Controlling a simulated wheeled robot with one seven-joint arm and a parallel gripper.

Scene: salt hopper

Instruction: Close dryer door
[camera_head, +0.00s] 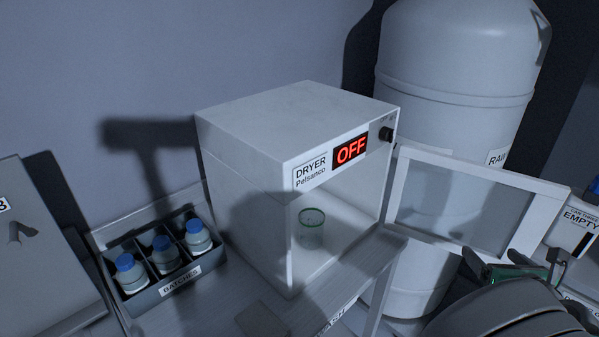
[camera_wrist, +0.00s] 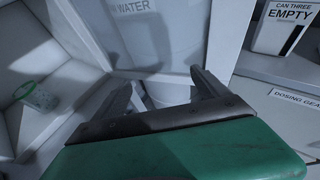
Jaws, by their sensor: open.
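The dryer (camera_head: 247,207) is a white box with a red OFF display, and its front is open. Its door (camera_head: 529,236), a white frame with a clear pane, stands swung wide out to the right. A clear beaker with a green rim (camera_head: 311,232) stands inside the dryer; it also shows at the left of the wrist view (camera_wrist: 38,97). My gripper (camera_head: 505,264) is at the lower right, by the door's lower edge. In the wrist view my gripper (camera_wrist: 165,92) is open and empty, its fingers pointing towards the door frame (camera_wrist: 232,38). Contact with the door cannot be told.
A large white tank (camera_head: 455,60) stands behind the door. A box labelled EMPTY (camera_head: 575,220) is at the right. A BATCHES rack (camera_head: 170,288) with blue-capped bottles stands left of the dryer. The bench in front of the dryer has some bare room.

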